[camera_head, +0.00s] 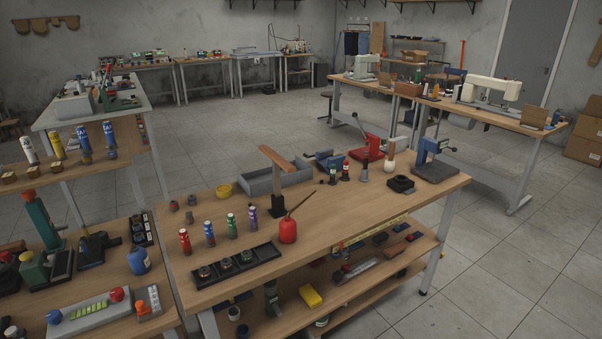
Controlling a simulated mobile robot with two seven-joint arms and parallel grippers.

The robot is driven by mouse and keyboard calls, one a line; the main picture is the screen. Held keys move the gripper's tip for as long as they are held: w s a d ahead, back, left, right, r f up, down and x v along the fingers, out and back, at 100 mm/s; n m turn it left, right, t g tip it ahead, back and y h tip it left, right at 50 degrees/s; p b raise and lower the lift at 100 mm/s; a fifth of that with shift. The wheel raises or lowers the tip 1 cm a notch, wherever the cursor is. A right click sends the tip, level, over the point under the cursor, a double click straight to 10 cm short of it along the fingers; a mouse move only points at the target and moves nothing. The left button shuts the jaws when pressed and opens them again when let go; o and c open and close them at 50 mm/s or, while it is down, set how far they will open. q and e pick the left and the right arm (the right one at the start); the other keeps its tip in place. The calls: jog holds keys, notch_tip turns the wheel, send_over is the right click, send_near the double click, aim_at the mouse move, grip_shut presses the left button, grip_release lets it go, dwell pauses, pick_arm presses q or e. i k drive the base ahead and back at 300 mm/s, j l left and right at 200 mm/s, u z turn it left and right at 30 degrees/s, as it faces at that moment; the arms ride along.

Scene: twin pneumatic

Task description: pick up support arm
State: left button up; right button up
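I cannot tell for sure which object is the support arm. Neither of my grippers shows in the head view.
A red oil can (287,230), a black tray with round parts (236,264) and several small bottles (209,235) stand on the bench. A grey open bin (262,182) is behind. Another cluttered bench (90,310) is at left. Tiled floor (500,270) is clear at right.

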aim_at(277, 161)
jog(key=i+l, duration=0.3)
jog(key=l, duration=0.15)
jog(key=i+l+z, duration=0.1)
jog(key=i+l, duration=0.15)
jog(key=l, duration=0.25)
